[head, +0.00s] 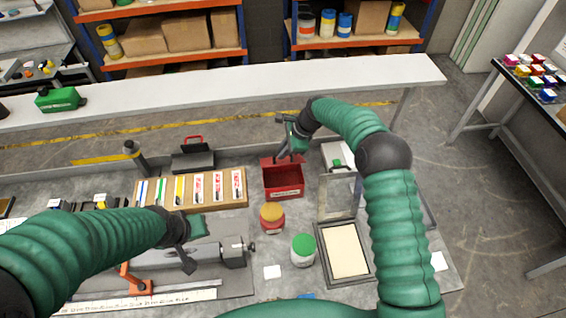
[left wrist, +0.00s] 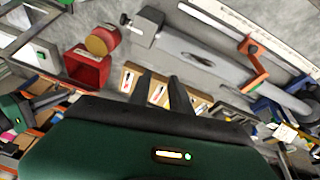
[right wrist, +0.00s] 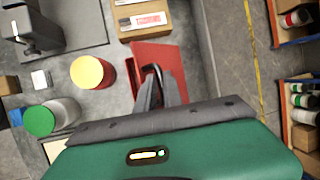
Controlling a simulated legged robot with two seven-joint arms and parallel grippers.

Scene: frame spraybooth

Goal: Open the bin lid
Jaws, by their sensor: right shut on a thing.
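The red bin (head: 284,186) stands on the bench, its front open so that the dark red inside shows, with a white label on the front. Its red lid (head: 268,162) is raised at the back edge. My right gripper (head: 290,153) is at the back of the bin, at the lid.
A jar with an orange lid (head: 272,217) and a white jar with a green lid (head: 303,250) stand in front of the bin. A wooden rack (head: 241,190) is left of it. A framed tray (head: 345,250) lies at the right, and a white shelf (head: 230,88) runs behind.

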